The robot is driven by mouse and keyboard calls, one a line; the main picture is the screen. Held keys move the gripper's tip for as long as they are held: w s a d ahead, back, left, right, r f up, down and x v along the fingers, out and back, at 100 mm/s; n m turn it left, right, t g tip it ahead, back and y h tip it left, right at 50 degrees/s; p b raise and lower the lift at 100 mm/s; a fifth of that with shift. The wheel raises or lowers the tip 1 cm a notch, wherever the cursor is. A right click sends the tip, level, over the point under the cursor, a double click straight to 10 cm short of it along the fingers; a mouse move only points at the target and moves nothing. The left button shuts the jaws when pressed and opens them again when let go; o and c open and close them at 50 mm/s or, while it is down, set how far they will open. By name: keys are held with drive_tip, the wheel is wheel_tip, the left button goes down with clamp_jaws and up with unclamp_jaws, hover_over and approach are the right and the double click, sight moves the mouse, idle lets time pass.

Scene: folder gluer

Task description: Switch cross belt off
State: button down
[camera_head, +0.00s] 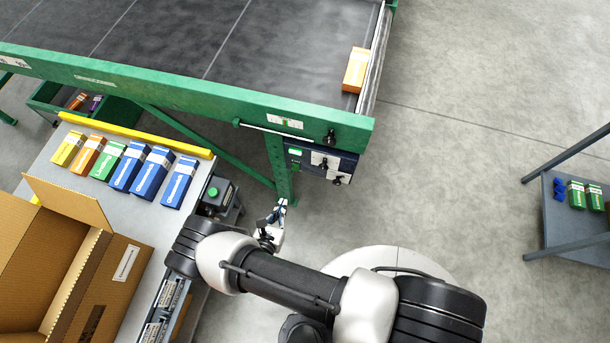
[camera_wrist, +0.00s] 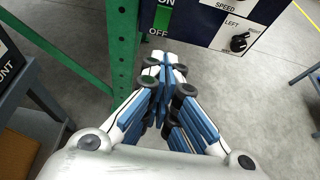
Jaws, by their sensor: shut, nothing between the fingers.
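The dark blue control box (camera_head: 345,162) hangs under the end of the green-framed conveyor. In the wrist view its face (camera_wrist: 205,38) shows a green ON/OFF switch area (camera_wrist: 162,16), with the OFF label below ON. A black knob (camera_wrist: 240,42) sits on a white plate marked LEFT, with the word SPEED above it. I cannot tell the switch's position. My gripper (camera_wrist: 165,64) is shut and empty, its fingertips just below the OFF label in the picture; contact cannot be told. In the head view my gripper (camera_head: 277,212) is below and left of the box.
A green post (camera_wrist: 122,50) stands left of my fingers. An orange carton (camera_head: 355,70) lies on the belt. The floor to the right is free up to a shelf (camera_head: 570,220).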

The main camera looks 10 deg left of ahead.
idle(0.3)
drive_tip(key=b, duration=0.4)
approach(296, 167)
drive_tip(key=w+f, duration=0.5)
drive_tip(key=f, duration=0.1)
drive_tip(key=shift+d, duration=0.25)
drive_tip(key=shift+d, duration=0.1)
